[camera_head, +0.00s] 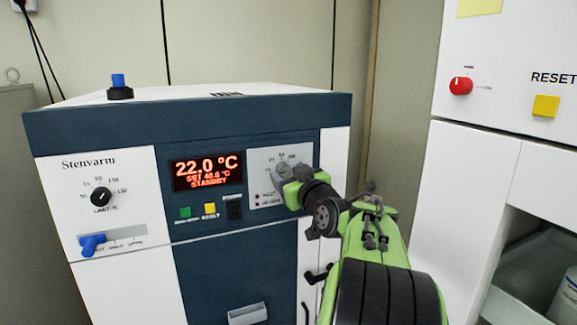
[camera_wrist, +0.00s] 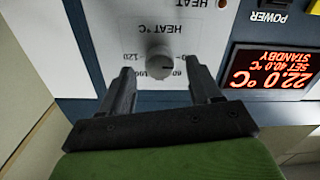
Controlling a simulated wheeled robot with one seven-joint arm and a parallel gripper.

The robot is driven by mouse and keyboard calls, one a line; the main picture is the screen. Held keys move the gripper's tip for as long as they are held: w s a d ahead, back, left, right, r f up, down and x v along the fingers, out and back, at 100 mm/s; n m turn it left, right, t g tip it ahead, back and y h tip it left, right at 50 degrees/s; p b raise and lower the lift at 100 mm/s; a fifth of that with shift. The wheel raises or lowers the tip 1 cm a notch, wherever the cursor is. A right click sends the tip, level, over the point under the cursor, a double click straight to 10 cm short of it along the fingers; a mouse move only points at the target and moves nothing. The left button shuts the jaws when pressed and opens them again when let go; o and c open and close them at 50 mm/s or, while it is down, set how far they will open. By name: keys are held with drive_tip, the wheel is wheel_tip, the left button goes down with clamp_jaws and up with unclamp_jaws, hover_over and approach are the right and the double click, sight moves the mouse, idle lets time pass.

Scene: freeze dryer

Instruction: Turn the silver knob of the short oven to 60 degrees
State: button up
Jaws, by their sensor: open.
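The short oven (camera_head: 90,128) has a dark blue and white front marked Stenvarm. Its red display (camera_head: 207,172) reads 22.0 °C, SET 40.0 °C, STANDBY. The silver knob (camera_wrist: 160,62) shows in the wrist view, on a white panel marked HEAT °C; its dark pointer line is on its right side in that view. In the head view the knob (camera_head: 283,170) is partly hidden by my gripper. My gripper (camera_wrist: 160,80) is open, one finger on each side of the knob and slightly short of it. I see no contact with the knob.
A black limit knob (camera_head: 101,196) and a blue lever (camera_head: 92,243) are on the oven's left panel. Green (camera_head: 185,212) and yellow (camera_head: 210,209) buttons sit below the display. A white cabinet at right has a red knob (camera_head: 461,86) and a yellow reset button (camera_head: 545,106).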

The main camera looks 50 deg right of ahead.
drive_tip(key=shift+w+d, duration=0.35)
drive_tip(key=shift+w, duration=0.15)
drive_tip(key=shift+s+a, duration=0.1)
drive_tip(key=shift+c, duration=0.8)
drive_tip(key=c, duration=0.9)
drive_tip(key=shift+f+m, duration=0.1)
drive_tip(key=shift+m, duration=0.3)
drive_tip(key=m+b, duration=0.1)
drive_tip(key=m, duration=0.2)
drive_tip(key=shift+m, duration=2.5)
